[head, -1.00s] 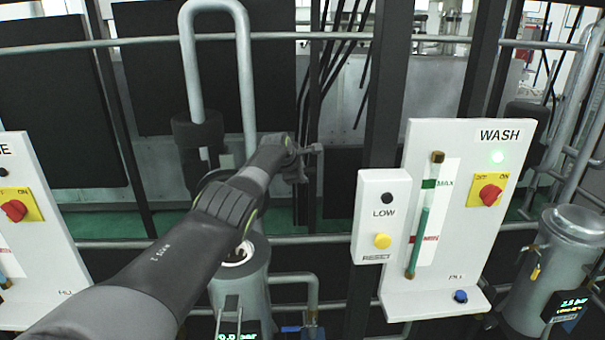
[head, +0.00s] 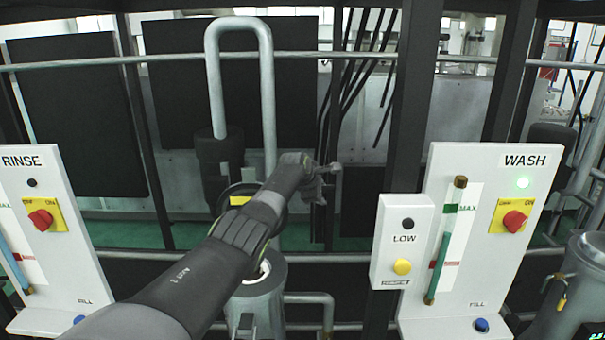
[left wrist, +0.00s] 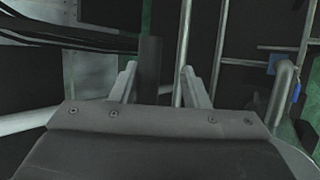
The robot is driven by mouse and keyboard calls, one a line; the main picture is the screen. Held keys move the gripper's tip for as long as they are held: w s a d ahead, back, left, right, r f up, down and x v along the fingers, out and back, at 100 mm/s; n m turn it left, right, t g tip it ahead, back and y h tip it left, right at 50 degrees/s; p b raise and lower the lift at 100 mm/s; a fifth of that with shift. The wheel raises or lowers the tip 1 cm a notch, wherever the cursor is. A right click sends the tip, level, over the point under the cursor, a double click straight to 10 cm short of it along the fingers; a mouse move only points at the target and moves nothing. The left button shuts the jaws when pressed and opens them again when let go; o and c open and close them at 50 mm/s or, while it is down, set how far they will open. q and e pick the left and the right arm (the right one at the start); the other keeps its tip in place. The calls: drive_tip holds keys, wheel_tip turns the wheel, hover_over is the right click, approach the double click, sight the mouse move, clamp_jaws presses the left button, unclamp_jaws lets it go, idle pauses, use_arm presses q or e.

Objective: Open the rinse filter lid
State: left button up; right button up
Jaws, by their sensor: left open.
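The rinse filter is a grey canister (head: 257,300) at bottom centre in the head view, partly behind my left arm. Its mouth shows open, with a pale inside. A dark round lid (head: 240,201) with a yellow label appears swung up above and behind the mouth, partly covered by my arm. My left gripper (head: 328,172) is up and to the right of the lid, apart from it. In the left wrist view the two fingers (left wrist: 158,75) are spread, with nothing held between them. My right gripper is not in view.
The RINSE panel (head: 75,265) stands at left and the WASH panel (head: 505,250) at right. A LOW/RESET box (head: 403,225) is beside the WASH panel. A bent grey pipe (head: 266,100) rises behind my arm. Another canister (head: 590,260) is at far right.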

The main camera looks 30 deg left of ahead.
use_arm(q)
drive_tip(key=b+v, duration=0.3)
drive_tip(key=v, duration=1.3)
drive_tip(key=shift+b, duration=0.4)
drive_tip(key=shift+s, duration=0.15)
drive_tip(key=shift+c, duration=0.2)
